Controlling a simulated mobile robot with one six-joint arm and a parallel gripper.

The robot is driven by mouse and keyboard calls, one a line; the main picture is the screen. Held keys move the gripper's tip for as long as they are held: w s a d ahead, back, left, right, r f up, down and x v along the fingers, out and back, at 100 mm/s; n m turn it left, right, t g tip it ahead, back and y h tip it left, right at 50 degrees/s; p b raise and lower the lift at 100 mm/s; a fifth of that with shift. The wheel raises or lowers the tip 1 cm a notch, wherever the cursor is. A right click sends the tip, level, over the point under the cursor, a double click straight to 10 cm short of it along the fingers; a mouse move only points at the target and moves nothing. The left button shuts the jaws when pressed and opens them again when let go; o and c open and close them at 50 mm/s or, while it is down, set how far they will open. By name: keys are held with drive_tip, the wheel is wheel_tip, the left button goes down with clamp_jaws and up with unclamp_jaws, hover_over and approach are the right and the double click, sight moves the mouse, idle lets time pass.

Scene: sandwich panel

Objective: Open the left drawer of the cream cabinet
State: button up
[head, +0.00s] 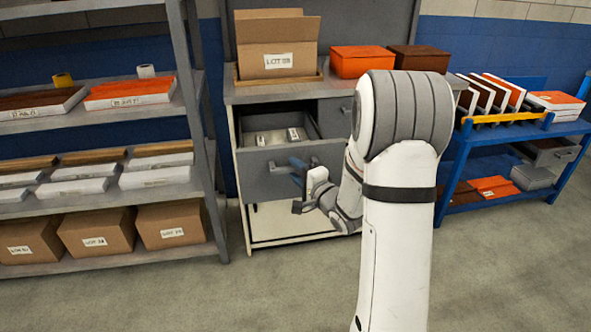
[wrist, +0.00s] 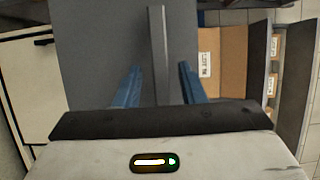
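The cream cabinet (head: 290,219) has a grey top and grey drawer fronts. Its left drawer (head: 262,179) stands pulled out, with small labelled boxes (head: 279,136) inside. My gripper (head: 297,172) is at the front of this drawer. In the wrist view the drawer's bar handle (wrist: 158,45) lies between the two blue fingers of my gripper (wrist: 158,82). A gap shows on each side of the bar, so the fingers are open around it. In the head view my gripper and arm hide part of the drawer front and the cabinet's right side.
A grey shelf unit (head: 206,150) with boxes stands close on the left. A carton (head: 277,46) and an orange box (head: 359,62) sit on the cabinet top. A blue cart (head: 462,165) is on the right. The floor in front is clear.

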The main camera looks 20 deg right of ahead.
drive_tip(key=v, duration=0.6)
drive_tip(key=shift+s+p, duration=0.3)
drive_tip(key=shift+s, duration=0.1)
drive_tip(key=shift+d, duration=0.1)
drive_tip(key=s+r+n+g+h+p, duration=0.3)
drive_tip(key=r+p, duration=0.2)
drive_tip(key=r, duration=0.1)
drive_tip(key=s+r+n+g+h+p, duration=0.3)
drive_tip(key=r+n+g+h+p, duration=0.1)
drive_tip(key=r+p, duration=0.15)
drive_tip(key=s+a+r+n+g+p, duration=0.2)
drive_tip(key=s+r, duration=0.1)
drive_tip(key=s, duration=0.3)
drive_tip(key=s+a+r+n+g+y+p, duration=0.1)
drive_tip(key=s+a+r+n+g+p, duration=0.1)
drive_tip(key=s, duration=0.5)
drive_tip(key=s+a+r+n+g+p, duration=0.3)
drive_tip(key=s+r, duration=0.1)
drive_tip(key=s, duration=0.2)
drive_tip(key=shift+s+r+g, duration=0.3)
drive_tip(key=shift+s, duration=0.05)
